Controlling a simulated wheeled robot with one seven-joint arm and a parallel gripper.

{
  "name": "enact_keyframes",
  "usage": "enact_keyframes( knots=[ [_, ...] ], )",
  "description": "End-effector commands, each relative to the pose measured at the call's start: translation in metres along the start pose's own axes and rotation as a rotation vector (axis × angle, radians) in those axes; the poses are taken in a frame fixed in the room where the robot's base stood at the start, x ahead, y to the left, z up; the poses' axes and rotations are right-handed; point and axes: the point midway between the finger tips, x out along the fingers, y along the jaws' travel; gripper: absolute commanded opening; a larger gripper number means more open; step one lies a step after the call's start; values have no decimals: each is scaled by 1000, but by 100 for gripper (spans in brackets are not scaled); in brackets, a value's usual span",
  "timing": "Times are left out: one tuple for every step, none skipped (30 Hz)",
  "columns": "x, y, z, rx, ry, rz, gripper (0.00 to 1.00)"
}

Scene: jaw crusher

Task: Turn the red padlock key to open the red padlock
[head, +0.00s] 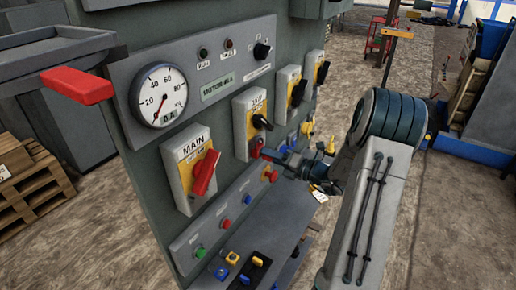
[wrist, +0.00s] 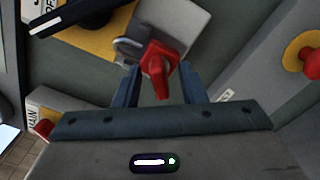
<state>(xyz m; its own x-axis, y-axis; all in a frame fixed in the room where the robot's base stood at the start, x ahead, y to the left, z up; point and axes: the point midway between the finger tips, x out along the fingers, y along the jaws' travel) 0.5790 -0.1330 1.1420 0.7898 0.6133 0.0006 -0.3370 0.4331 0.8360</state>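In the wrist view a red piece (wrist: 157,62) of the padlock and key shows against the grey switch housing, with a grey shackle (wrist: 127,48) beside it. I cannot clearly separate key from padlock body. My gripper (wrist: 160,76) has its two fingers apart, one on each side of the red piece, with small gaps showing. In the head view the red padlock (head: 256,147) shows as a small red patch under the black-handled middle switch (head: 261,122). My gripper (head: 276,156) reaches it from the right; its fingertips are too small to judge there.
The MAIN switch (head: 204,172) with its red handle is to the left. A row of push buttons (head: 225,224) runs below. A lower shelf (head: 250,262) carries small blue, yellow and black items. A red lever (head: 78,86) sticks out at upper left.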

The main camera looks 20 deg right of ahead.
Motion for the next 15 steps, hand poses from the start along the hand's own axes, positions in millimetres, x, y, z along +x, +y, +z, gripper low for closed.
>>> enact_keyframes(
  knots=[
    [0,0,0,0,1,0,37],
    [0,0,0,0,1,0,37],
    [1,0,-1,0,1,1,37],
    [1,0,-1,0,1,1,37],
    [1,0,-1,0,2,1,37],
    [1,0,-1,0,2,1,37],
    [1,0,-1,0,2,1,37],
    [1,0,-1,0,2,1,37],
    [0,0,-1,0,2,0,37],
    [0,0,-1,0,2,0,37],
    [-1,0,-1,0,2,0,37],
    [-3,0,-1,0,2,0,37],
    [-4,0,-1,0,2,0,37],
    [-6,0,-1,0,2,0,37],
    [-8,0,-1,0,2,1,37]
  ],
)
